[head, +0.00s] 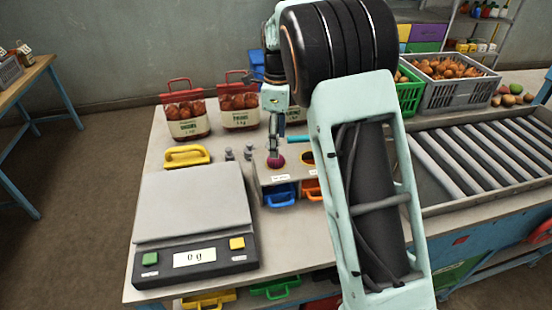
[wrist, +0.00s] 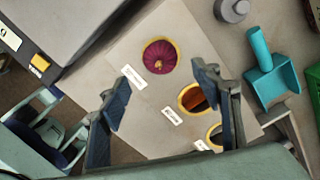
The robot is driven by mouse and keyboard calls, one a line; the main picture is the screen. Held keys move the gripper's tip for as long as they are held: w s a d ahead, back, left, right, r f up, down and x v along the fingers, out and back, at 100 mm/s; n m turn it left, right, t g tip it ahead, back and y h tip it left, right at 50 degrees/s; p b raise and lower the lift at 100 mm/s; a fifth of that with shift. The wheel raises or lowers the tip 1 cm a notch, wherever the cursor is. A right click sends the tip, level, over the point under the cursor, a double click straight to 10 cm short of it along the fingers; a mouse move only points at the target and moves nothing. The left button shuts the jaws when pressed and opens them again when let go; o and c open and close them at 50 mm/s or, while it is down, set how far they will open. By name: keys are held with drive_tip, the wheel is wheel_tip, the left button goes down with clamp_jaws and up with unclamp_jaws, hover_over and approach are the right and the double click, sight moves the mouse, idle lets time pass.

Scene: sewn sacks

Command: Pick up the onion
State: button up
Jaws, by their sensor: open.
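A purple-red onion (wrist: 160,57) sits in the yellow-rimmed first hole of a grey box top (wrist: 128,50), as the wrist view shows. In the head view the onion (head: 276,162) shows as a small dark red shape just below my gripper (head: 274,148). In the wrist view my gripper (wrist: 157,77) is open, with one finger on each side of the onion's hole in the picture and nothing between them. The fingers appear apart from the onion; the exact height gap is hard to tell.
Two more rimmed holes, one here (wrist: 192,98), lie beside the onion. A teal scoop (wrist: 267,75) and grey weights (wrist: 232,9) are close by. A scale (head: 195,215) reading 0 g, a yellow handle (head: 187,155), filled sacks (head: 187,115) and crates (head: 452,92) surround the box.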

drive_tip(key=shift+w+a+f+p, duration=0.15)
drive_tip(key=shift+f+p, duration=0.15)
drive_tip(key=shift+f, duration=1.3)
drive_tip(key=shift+a+f+p, duration=0.1)
drive_tip(key=shift+f+p, duration=0.2)
drive_tip(key=shift+f, duration=1.25)
drive_tip(key=shift+c, duration=0.5)
drive_tip(key=c, duration=1.3)
drive_tip(key=shift+r, duration=0.15)
